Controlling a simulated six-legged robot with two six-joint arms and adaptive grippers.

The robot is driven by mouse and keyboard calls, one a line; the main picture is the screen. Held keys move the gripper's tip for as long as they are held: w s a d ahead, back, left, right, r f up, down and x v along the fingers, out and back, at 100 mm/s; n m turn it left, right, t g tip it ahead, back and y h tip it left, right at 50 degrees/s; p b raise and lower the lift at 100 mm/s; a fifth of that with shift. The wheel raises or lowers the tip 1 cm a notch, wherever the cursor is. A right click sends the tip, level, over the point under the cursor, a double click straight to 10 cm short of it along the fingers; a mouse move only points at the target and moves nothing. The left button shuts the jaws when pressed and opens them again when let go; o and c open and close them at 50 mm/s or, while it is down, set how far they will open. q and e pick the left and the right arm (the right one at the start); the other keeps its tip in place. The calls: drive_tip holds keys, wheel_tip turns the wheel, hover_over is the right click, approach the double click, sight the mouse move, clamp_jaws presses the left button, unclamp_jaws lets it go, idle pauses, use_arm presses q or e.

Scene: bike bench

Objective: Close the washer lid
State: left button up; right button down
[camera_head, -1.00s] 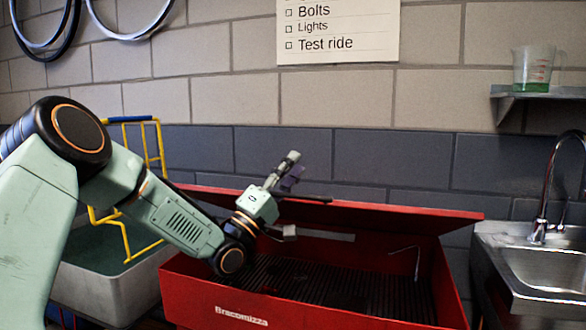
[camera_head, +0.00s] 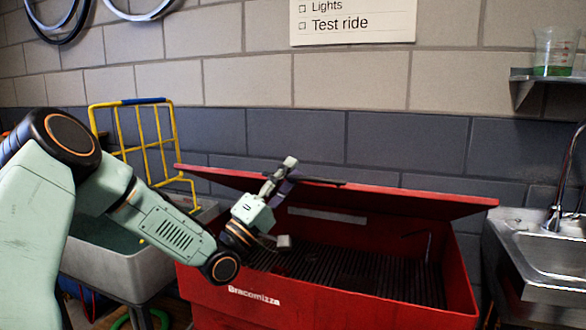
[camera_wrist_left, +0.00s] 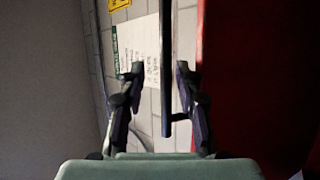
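The red washer (camera_head: 330,305) stands in the head view with its red lid (camera_head: 430,195) raised and slanted over the dark ribbed basin. A dark bar handle (camera_head: 325,182) runs along the lid's front edge. My left gripper (camera_head: 286,172) is at the handle's left part. In the left wrist view, my left gripper (camera_wrist_left: 160,75) is open, with the dark handle (camera_wrist_left: 167,60) between its fingers and visible gaps on both sides. The red lid (camera_wrist_left: 225,50) lies to the right of the fingers there. My right gripper is out of view.
A grey tub (camera_head: 105,262) with a yellow rack (camera_head: 147,142) stands left of the washer. A metal sink (camera_head: 555,245) with a tap is close on the right. A shelf (camera_head: 550,76) holds a measuring cup (camera_head: 555,50). A brick wall stands behind.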

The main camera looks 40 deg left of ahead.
use_arm(q)
drive_tip(key=shift+v, duration=1.15)
drive_tip(key=shift+w+f, duration=0.1)
drive_tip(key=shift+c, duration=0.4)
